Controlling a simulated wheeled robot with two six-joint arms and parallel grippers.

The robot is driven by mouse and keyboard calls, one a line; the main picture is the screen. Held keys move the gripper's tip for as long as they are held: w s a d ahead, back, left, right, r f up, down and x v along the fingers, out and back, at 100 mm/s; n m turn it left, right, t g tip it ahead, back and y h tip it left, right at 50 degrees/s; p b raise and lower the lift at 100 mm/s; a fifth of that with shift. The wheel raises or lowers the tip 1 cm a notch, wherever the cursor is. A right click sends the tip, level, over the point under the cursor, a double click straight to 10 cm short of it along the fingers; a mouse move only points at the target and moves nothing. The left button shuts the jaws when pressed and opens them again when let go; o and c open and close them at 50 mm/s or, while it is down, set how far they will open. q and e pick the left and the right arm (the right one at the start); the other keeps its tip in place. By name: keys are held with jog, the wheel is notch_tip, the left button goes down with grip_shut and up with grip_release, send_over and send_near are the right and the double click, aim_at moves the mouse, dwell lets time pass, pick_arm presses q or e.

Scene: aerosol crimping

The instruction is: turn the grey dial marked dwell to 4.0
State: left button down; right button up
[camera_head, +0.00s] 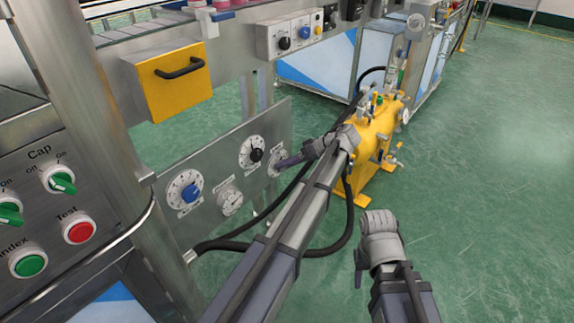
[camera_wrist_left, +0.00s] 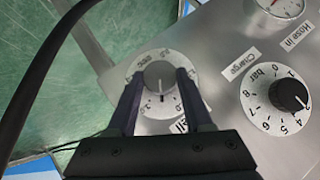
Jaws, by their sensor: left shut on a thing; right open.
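The grey dial (camera_wrist_left: 159,74) sits on a white round scale with small numbers and "sec" on it. In the left wrist view my left gripper (camera_wrist_left: 158,80) has one finger on each side of its knob and is shut on it. The number it points to is too small to read, and its label is partly hidden behind a finger. In the head view my left gripper (camera_head: 283,163) is at the panel's right end and covers part of the dial's scale (camera_head: 273,168). My right gripper (camera_head: 361,268) is open and empty, low over the floor and away from the panel.
The metal panel (camera_head: 209,155) also carries a black dial marked in bar (camera_head: 256,155), a blue dial (camera_head: 191,193) and a gauge (camera_head: 231,201). A yellow tank (camera_head: 378,128) stands behind my left arm. A black hose (camera_head: 327,252) hangs below the panel. The floor at right is clear.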

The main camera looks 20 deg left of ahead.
pick_arm(q)
jog(key=shift+c, duration=1.5)
grip_release()
jog(key=shift+d+r, duration=0.1)
jog(key=p+v, duration=0.4)
jog(key=v, duration=0.3)
jog(key=shift+d+p, duration=0.25)
jog(key=shift+p, duration=0.05)
jog(key=shift+w, duration=0.1)
